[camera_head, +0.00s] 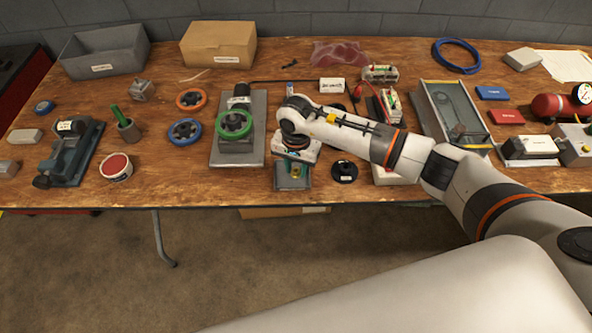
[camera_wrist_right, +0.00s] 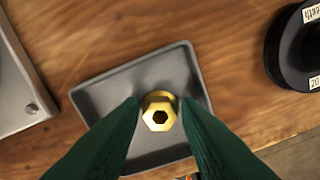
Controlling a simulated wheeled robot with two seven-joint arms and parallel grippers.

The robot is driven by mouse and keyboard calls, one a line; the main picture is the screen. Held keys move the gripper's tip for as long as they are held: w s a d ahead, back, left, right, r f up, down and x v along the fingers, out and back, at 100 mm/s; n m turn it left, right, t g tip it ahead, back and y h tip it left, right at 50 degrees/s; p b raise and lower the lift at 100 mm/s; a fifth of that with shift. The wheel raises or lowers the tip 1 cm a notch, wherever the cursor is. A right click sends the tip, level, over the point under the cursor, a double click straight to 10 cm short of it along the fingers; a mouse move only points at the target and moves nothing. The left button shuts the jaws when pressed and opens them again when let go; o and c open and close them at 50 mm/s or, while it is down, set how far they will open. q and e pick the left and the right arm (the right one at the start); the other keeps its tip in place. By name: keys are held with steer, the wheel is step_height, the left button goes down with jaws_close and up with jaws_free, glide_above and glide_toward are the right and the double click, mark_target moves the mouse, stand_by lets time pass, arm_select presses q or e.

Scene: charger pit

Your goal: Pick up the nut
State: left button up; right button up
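The nut (camera_wrist_right: 159,113) is brass-coloured with a hexagonal hole. In the right wrist view it sits in a small grey tray (camera_wrist_right: 95,95). My right gripper (camera_wrist_right: 160,104) has green fingers, which are apart, one on each side of the nut. Narrow gaps seem to show between fingertips and nut. In the head view my right gripper (camera_head: 292,168) points down over the tray (camera_head: 293,184) near the table's front edge, and the nut cannot be made out there. My left gripper is not in view.
A black spool (camera_head: 344,172) stands just right of the tray. A grey plate with a green handwheel (camera_head: 234,124) is to its left. A metal tray-like fixture (camera_head: 440,122) stands further right. Bare wood (camera_head: 190,170) lies at the front left.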

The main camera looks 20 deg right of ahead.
jaws_close()
steer(key=shift+r, duration=0.15)
step_height(320, 180, up, 10)
steer(key=b, duration=0.1)
steer(key=shift+s, duration=0.1)
